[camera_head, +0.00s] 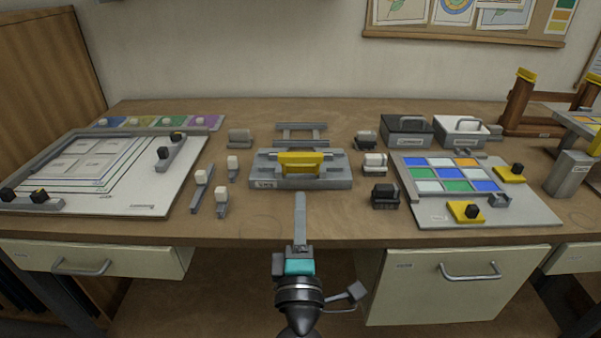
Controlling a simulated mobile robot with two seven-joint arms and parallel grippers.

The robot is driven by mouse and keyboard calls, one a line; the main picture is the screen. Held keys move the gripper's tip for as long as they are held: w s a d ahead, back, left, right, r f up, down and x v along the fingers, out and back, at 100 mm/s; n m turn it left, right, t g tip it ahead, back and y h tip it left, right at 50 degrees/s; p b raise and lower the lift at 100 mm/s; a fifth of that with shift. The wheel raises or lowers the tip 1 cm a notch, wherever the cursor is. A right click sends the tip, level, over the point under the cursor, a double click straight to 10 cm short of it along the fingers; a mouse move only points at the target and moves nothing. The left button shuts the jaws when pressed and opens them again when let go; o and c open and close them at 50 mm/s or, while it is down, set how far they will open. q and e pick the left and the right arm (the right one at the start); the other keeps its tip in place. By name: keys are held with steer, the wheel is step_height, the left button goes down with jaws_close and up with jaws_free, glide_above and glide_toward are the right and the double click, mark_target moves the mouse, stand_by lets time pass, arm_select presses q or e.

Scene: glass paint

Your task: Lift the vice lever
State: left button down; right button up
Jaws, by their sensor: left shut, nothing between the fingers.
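The vice (322,183) is a grey block on the workbench at the middle, with a label on its front left. Its yellow lever (301,158) lies across the top as a low horizontal bar. My left gripper (300,198) comes up from the bottom centre, in front of the vice. Its narrow grey fingers are shut together with nothing between them. The fingertips show just below the vice's front edge in the picture, apart from the lever. I cannot tell their exact height or distance from it. My right gripper is not in view.
Small blocks with white tops (198,178) stand left of the vice; dark and white blocks (384,195) stand right. A drawing board (150,206) lies left, a coloured glass panel (440,174) right. Behind are two bins (408,130). Drawers (90,262) sit below the bench edge.

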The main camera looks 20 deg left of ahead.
mark_target(301, 161)
arm_select(q)
steer(key=x, duration=0.6)
steer(key=shift+x, duration=0.8)
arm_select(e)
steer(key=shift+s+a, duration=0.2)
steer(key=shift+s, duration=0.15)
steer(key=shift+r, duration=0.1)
